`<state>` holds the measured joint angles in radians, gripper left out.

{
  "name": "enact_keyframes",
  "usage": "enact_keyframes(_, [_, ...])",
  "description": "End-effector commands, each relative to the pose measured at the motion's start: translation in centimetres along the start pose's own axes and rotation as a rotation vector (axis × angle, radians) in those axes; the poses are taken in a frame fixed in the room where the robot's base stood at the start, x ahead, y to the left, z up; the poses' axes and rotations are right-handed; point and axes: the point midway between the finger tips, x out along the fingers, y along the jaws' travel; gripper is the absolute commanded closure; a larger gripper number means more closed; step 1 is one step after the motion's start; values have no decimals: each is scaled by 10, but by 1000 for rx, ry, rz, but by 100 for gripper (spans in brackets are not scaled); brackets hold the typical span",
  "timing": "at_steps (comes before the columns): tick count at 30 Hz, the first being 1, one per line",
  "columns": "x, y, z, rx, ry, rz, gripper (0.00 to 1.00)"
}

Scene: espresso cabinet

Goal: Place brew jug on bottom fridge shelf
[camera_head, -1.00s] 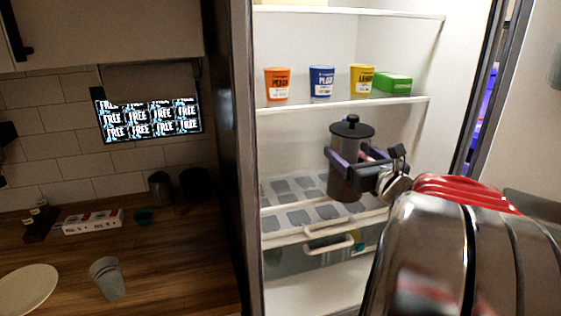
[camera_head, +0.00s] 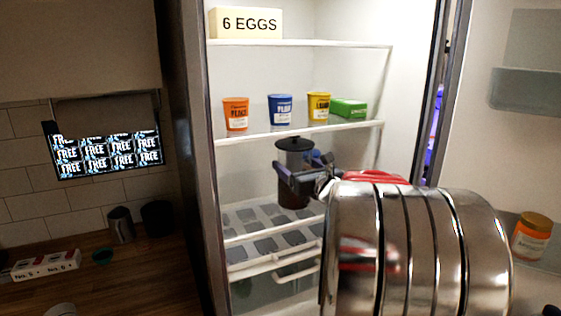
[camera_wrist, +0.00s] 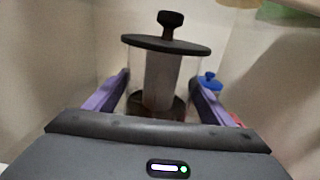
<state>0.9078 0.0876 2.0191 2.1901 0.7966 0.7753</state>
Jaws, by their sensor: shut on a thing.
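The brew jug (camera_head: 293,190) is a dark cylinder with a black lid and knob. It is upright inside the open fridge, below the shelf of tubs. My gripper (camera_head: 296,178) is shut around the jug's body, with one finger on each side. The wrist view shows the jug (camera_wrist: 160,85) between the purple fingers (camera_wrist: 150,95), its lid above them and its lower part hidden by my gripper. The bottom shelf (camera_head: 240,233) has a panel of grey squares beneath the jug. I cannot tell whether the jug's base touches it.
A middle shelf (camera_head: 300,132) above the jug holds an orange tub (camera_head: 236,114), a blue tub (camera_head: 281,110), a yellow tub (camera_head: 319,108) and a green box (camera_head: 348,108). A drawer (camera_head: 262,290) is below. The open door (camera_head: 500,130) is at right, with an orange-lidded jar (camera_head: 533,236).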

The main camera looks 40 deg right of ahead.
Motion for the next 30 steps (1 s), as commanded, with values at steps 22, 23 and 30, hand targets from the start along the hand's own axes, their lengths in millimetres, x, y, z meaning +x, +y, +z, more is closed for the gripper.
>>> enact_keyframes(22, [45,0,2,-1,-4,0,87])
enact_keyframes(23, [46,0,2,-1,-4,0,87])
enact_keyframes(30, [71,0,2,0,-4,0,87])
